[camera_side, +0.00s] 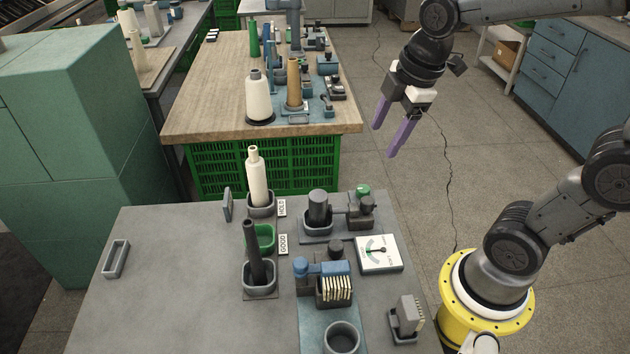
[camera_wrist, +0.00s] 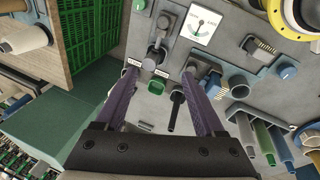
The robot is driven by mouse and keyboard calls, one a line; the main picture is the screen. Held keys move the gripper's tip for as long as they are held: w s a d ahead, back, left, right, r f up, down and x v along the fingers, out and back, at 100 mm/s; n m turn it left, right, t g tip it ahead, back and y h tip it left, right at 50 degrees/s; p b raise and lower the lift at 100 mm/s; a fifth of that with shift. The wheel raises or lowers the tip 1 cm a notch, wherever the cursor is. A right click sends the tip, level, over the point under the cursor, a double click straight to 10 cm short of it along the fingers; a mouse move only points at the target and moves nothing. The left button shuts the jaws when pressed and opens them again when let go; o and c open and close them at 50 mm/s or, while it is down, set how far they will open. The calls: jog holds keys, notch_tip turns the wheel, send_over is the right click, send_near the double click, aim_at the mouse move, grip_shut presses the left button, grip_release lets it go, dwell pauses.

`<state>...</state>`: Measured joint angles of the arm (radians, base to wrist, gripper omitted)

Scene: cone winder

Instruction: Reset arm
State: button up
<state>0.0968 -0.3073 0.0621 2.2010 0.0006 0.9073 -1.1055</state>
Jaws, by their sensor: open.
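My gripper (camera_side: 390,128) is open and empty, with two purple fingers pointing down. In the side view it hangs in the air over the floor, behind and to the right of the grey worktable (camera_side: 160,270). In the wrist view the gripper (camera_wrist: 160,95) spreads its fingers above that table, apart from everything on it. A cream cone (camera_side: 257,178) stands upright in the holder by the HOLD label (camera_side: 282,208). A dark grey cone (camera_side: 253,255) stands, slightly tilted, in a holder near the GOOD label (camera_side: 283,244); it also shows in the wrist view (camera_wrist: 175,110).
A white dial gauge (camera_side: 379,254), a blue fixture (camera_side: 318,270), a dark cylinder unit (camera_side: 320,208) and a round grey cup (camera_side: 341,338) crowd the table's right side. Its left side is mostly bare. A wooden bench (camera_side: 205,90) with cones stands behind over green crates (camera_side: 250,172).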

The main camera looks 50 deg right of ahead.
jog(key=s+a+m+t, duration=0.2)
jog(key=s+m, duration=0.8)
jog(key=m, duration=0.1)
jog(key=shift+a+r+m, duration=0.2)
jog(key=shift+a+m, duration=0.1)
jog(key=shift+s, duration=0.1)
dwell(2.4)
